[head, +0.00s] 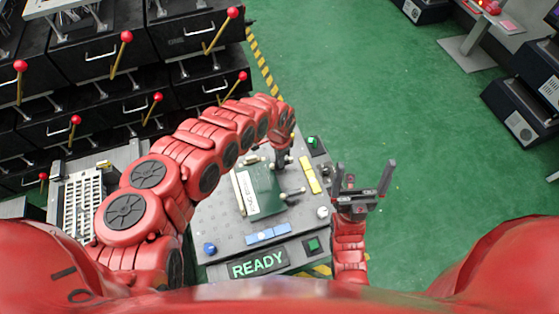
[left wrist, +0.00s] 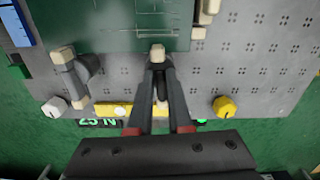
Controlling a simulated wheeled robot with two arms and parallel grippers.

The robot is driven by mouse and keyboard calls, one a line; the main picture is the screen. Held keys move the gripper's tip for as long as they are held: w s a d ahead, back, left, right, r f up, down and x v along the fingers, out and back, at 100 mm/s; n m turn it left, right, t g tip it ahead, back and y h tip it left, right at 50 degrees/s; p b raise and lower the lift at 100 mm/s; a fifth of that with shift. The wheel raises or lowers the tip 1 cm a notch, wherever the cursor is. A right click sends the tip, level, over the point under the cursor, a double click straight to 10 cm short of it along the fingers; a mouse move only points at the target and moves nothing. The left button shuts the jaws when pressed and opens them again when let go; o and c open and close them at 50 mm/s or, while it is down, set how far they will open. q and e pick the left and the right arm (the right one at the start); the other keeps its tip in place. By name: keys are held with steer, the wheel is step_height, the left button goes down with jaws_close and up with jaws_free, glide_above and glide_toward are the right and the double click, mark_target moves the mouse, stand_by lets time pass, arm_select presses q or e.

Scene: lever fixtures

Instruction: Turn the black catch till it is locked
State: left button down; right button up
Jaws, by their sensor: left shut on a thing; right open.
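The green board (head: 265,192) lies on the grey perforated fixture plate (head: 222,215); it fills the top of the left wrist view (left wrist: 110,25). My left gripper (head: 283,160) is over the board's far edge. In the left wrist view its fingers (left wrist: 158,78) are shut on the black catch (left wrist: 161,88), whose dark body shows between them. A pale tip (left wrist: 157,54) lies just beyond the fingertips, over the board's edge. The fingers hide much of the catch. My right gripper (head: 362,185) is open and empty, right of the plate.
Another dark catch (left wrist: 74,75) with pale ends stands left of the fingers. A yellow block (left wrist: 120,109), white knob (left wrist: 54,106) and yellow knob (left wrist: 226,107) are nearby. A READY sign (head: 258,263) is at the front.

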arm_select(q)
steer(key=shift+m, duration=0.6)
steer(key=c, duration=0.8)
jaws_free()
steer(key=shift+c, duration=0.2)
step_height(320, 180, up, 17)
steer(key=p, duration=0.3)
steer(key=shift+r, duration=0.15)
